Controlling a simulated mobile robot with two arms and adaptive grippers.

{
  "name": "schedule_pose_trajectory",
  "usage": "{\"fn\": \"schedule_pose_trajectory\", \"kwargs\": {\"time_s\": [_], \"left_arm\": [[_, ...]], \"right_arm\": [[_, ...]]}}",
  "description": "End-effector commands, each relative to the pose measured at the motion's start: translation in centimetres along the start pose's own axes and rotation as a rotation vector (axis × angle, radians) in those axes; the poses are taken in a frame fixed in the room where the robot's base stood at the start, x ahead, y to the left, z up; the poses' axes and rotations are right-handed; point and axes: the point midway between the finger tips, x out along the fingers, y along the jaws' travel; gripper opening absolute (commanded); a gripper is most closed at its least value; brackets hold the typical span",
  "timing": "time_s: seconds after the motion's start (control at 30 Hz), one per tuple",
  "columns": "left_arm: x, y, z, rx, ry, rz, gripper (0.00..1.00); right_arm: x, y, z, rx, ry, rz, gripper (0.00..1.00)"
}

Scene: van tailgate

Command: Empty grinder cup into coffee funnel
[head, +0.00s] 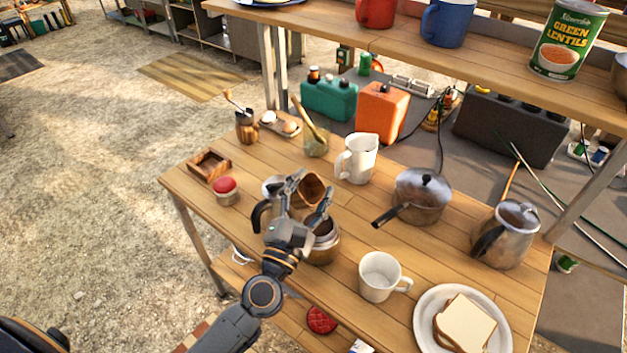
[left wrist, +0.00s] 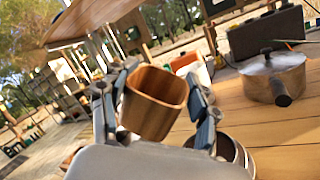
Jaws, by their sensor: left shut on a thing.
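My left gripper (head: 308,197) is shut on the wooden grinder cup (head: 312,186), with a finger on each side. The cup also shows in the left wrist view (left wrist: 152,103), tilted, with its open mouth partly visible; I cannot make out any coffee inside. The metal moka pot base (head: 322,253) stands on the table just below the gripper. The coffee funnel (head: 326,228) appears seated in its top, partly hidden by the gripper. The cup is held above and behind the base, apart from it. My right gripper is not in view.
The moka pot top (head: 272,188) with a black handle stands close behind my gripper. A grinder (head: 246,128), red-topped jar (head: 226,192), white pitcher (head: 357,160), saucepan (head: 422,195), kettle (head: 507,238), white mug (head: 380,278) and sandwich plate (head: 424,320) surround it. A shelf (head: 400,55) overhangs the back.

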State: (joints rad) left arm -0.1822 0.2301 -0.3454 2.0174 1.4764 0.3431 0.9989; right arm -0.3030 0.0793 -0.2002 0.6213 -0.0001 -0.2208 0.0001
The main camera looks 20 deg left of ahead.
Motion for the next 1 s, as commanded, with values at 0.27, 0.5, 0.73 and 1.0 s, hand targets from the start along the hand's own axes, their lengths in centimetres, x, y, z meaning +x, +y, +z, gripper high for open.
{"fn": "schedule_pose_trajectory", "kwargs": {"time_s": [0.27, 0.5, 0.73, 1.0], "left_arm": [[0.4, 1.0, 0.8, -0.187, 0.075, 0.001, 0.27], [0.6, 1.4, 1.1, -0.328, 0.132, 0.001, 0.27], [0.7, 1.8, 1.5, -0.455, 0.184, 0.0, 0.27], [0.9, 2.3, 1.9, -0.594, 0.238, 0.0, 0.27]], "right_arm": [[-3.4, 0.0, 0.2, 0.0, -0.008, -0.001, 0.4], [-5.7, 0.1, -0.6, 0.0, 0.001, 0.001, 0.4], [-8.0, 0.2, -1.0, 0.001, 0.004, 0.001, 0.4], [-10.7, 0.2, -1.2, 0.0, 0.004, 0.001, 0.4]]}}
